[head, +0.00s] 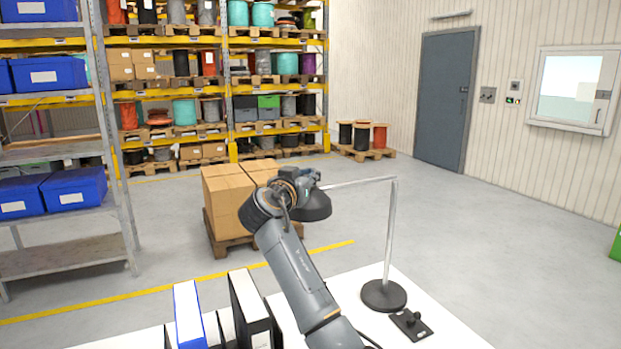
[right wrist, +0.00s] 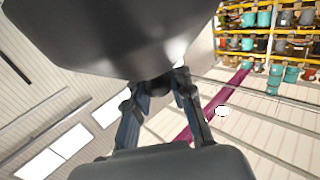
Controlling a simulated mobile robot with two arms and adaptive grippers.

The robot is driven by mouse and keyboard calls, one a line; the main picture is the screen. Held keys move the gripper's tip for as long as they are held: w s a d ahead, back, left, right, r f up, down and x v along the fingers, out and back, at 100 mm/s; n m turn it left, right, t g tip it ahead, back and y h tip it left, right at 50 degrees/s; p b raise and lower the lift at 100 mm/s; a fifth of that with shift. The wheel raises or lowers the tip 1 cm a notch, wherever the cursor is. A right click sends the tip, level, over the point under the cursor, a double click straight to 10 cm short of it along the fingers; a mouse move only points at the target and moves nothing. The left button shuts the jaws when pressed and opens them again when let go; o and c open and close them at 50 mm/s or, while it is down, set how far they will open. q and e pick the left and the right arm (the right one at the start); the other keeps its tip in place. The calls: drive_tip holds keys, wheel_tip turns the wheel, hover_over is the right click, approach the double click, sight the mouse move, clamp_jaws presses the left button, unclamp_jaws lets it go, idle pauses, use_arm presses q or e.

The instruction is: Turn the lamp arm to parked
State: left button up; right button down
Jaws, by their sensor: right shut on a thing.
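The desk lamp stands on a white table, with a round black base (head: 384,295), an upright grey pole (head: 390,235) and a thin lamp arm (head: 360,182) reaching left from the pole's top. Its dark shade (head: 316,208) hangs at the arm's left end. My right gripper (head: 306,182) is at that end and is shut on the lamp; my wrist hides the exact grip. In the right wrist view the dark shade (right wrist: 130,35) fills the top, and the two fingers of my right gripper (right wrist: 163,84) converge just under it. My left gripper is not in view.
Binders (head: 250,308) stand on the white table (head: 365,335) near my arm. A small black device (head: 410,324) lies beside the lamp base. Boxes on a pallet (head: 225,205) stand on the floor behind. Shelves (head: 70,160) are at the left.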

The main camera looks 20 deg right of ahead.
drive_tip(key=shift+a+f, duration=0.1)
drive_tip(key=shift+a, duration=0.25)
drive_tip(key=c, duration=1.3)
unclamp_jaws()
drive_tip(key=shift+w+a, duration=0.1)
drive_tip(key=shift+c, duration=0.2)
drive_tip(key=shift+o, duration=1)
drive_tip(key=shift+a, duration=0.3)
drive_tip(key=shift+d, duration=0.3)
drive_tip(key=v, duration=1.2)
